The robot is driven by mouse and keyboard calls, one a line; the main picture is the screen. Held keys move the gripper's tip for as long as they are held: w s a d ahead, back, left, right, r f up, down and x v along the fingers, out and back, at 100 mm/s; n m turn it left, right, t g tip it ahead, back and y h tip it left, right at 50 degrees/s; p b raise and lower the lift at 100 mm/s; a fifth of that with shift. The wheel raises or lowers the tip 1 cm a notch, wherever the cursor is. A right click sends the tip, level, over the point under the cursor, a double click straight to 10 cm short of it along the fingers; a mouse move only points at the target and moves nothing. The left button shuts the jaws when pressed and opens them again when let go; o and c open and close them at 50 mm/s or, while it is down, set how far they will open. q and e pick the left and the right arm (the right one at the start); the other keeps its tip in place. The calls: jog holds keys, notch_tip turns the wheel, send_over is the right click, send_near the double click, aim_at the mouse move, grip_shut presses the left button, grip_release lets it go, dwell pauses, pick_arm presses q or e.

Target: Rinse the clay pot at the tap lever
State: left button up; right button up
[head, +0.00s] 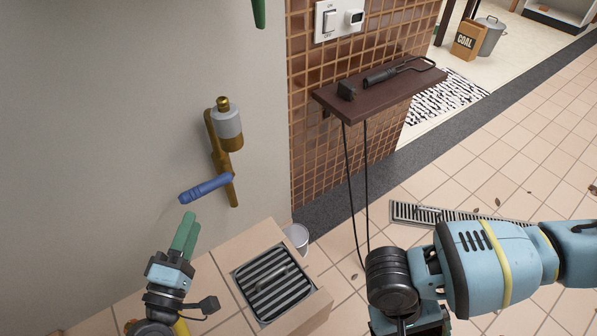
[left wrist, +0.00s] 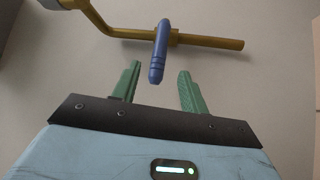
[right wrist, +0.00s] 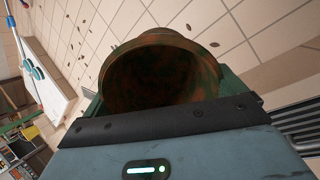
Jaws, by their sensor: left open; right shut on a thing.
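A brass tap (head: 221,140) is fixed to the pale wall, with a blue tap lever (head: 205,187) pointing left and slightly down. My left gripper (head: 189,218) is open just below the lever's free end. The pot is hidden in the head view.
A grated drain basin (head: 318,300) with a raised tiled rim is below the tap. A white bucket (head: 297,237) stands behind it. A dark wall shelf (head: 383,88) has two hanging cords (head: 366,190) near my right arm. Open tiled floor lies to the right.

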aim_at(207, 187)
pick_arm(q)
jog(key=x, duration=0.9)
jog(key=shift+w+d+r, duration=0.1)
jog(key=shift+w+d, duration=0.05)
jog(key=shift+w, duration=0.25)
jog(key=shift+c, duration=0.4)
grip_shut()
